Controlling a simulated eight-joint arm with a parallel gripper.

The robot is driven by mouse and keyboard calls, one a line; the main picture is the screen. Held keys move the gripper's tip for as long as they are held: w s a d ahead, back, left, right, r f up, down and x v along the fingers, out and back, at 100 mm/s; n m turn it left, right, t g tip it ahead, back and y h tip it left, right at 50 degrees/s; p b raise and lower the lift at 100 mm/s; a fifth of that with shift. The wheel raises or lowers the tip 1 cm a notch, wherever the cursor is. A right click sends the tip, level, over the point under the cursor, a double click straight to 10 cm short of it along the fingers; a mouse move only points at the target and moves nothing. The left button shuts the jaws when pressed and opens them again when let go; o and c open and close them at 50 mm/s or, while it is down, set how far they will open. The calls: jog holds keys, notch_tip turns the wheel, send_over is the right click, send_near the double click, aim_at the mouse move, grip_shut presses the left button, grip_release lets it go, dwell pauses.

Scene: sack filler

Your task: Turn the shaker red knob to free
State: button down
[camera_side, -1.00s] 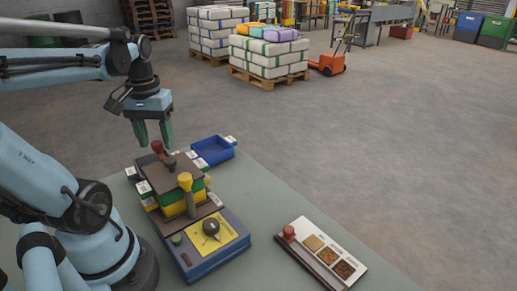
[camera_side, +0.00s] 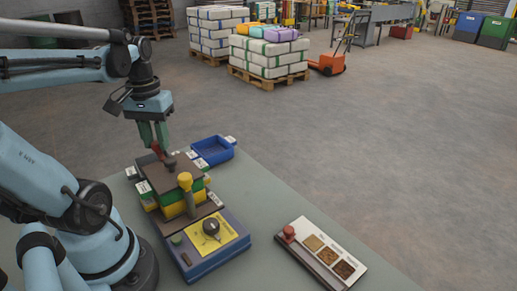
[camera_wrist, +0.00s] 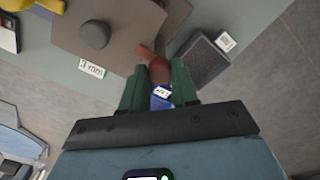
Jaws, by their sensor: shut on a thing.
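The shaker (camera_side: 172,203) is a stack of green and yellow layers with a brown lid (camera_side: 157,178) on top, standing on a blue base (camera_side: 205,267). The red knob (camera_side: 157,149) stands at the lid's back left edge. In the wrist view, the red knob (camera_wrist: 158,68) sits between the green fingers. My gripper (camera_side: 155,146) points down from above and is shut on this knob; the fingers hide part of it. In the wrist view, my gripper (camera_wrist: 159,78) has one finger on each side of it. I cannot read a free mark.
A dark round knob (camera_side: 169,162) on the lid and a yellow-topped post (camera_side: 185,180) stand close by. A blue bin (camera_side: 213,151) lies behind. A sample board (camera_side: 320,256) lies right, with bare table between.

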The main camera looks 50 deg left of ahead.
jog(key=m, duration=0.8)
jog(key=shift+m, duration=0.4)
jog(key=m, duration=0.4)
jog(key=shift+m, duration=2.3)
jog(key=c, duration=0.8)
grip_release()
jog(key=shift+c, duration=0.2)
